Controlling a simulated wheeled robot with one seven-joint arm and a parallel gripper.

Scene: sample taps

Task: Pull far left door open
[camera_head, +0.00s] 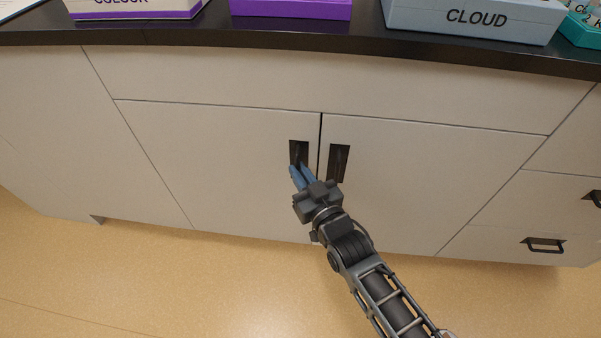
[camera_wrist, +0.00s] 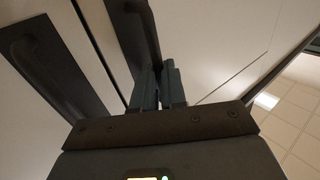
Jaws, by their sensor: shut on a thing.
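The far left door (camera_head: 210,150) is the pale left one of the pair of cabinet doors under the counter, and it looks flush with the cabinet front. Its dark upright handle (camera_head: 299,151) is near the door's right edge. My gripper (camera_head: 300,172) has its blue fingers at the lower part of this handle. In the wrist view my gripper (camera_wrist: 163,78) is shut on the handle (camera_wrist: 138,38), close to the door face. The fingers hide part of the handle.
The right door (camera_head: 430,180) has its own dark handle (camera_head: 339,162) close beside my gripper; it fills the left of the wrist view (camera_wrist: 40,75). Drawers with dark pulls (camera_head: 543,245) are at the right. Boxes stand on the dark countertop (camera_head: 300,37). The floor (camera_head: 180,280) in front is clear.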

